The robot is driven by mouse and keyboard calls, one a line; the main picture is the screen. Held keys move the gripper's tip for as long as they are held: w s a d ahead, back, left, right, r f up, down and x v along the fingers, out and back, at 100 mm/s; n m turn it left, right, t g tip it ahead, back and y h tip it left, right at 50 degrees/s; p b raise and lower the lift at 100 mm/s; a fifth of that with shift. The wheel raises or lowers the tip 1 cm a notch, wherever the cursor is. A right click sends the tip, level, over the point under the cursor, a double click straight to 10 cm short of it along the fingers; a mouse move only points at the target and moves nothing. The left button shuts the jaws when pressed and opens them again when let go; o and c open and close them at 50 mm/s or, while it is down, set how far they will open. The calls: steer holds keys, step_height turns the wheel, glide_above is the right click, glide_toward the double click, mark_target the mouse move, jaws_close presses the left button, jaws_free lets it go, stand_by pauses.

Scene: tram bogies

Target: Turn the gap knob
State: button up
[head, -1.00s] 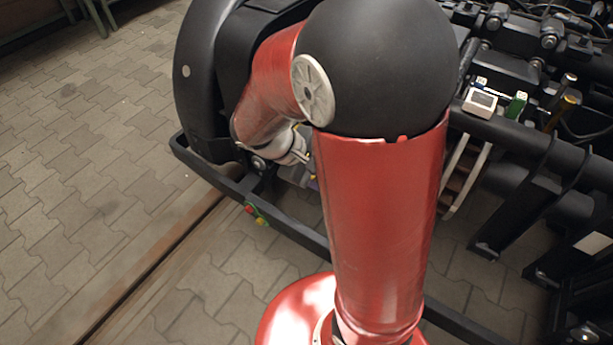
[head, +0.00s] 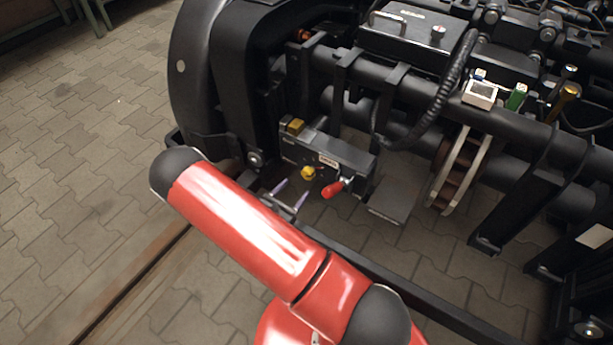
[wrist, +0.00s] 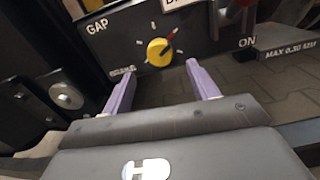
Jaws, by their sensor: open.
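The gap knob (wrist: 159,52) is a round yellow dial with a red pointer, on a dark panel lettered GAP. In the wrist view its pointer is tilted to the upper right, with white tick marks around it. It also shows in the head view (head: 308,173), on the low front face of the black control box (head: 345,151). My gripper (wrist: 163,78) is open, with its two purple fingers apart below and either side of the knob, not closed on it. In the head view my gripper (head: 291,193) is just in front of and below the knob.
A red-handled lever (head: 337,188) sticks out right of the knob, near the ON lettering. A yellow block (head: 295,126) tops the box. A black frame rail (head: 400,277) runs in front. A white device (head: 480,93) sits on the bar at right. Open paving lies left.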

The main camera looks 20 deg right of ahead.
mark_target(306, 176)
steer(key=x, duration=0.7)
steer(key=shift+w+d, duration=0.2)
steer(key=shift+d, duration=0.05)
steer(key=c, duration=1)
steer(key=shift+n, duration=0.4)
steer(key=n+p, duration=0.1)
steer(key=n, duration=0.4)
steer(key=shift+r+n, duration=0.1)
steer(key=shift+n, duration=0.2)
steer(key=n+p, duration=0.1)
steer(key=n, duration=0.4)
steer(key=shift+p, duration=0.35)
steer(key=shift+n, duration=0.3)
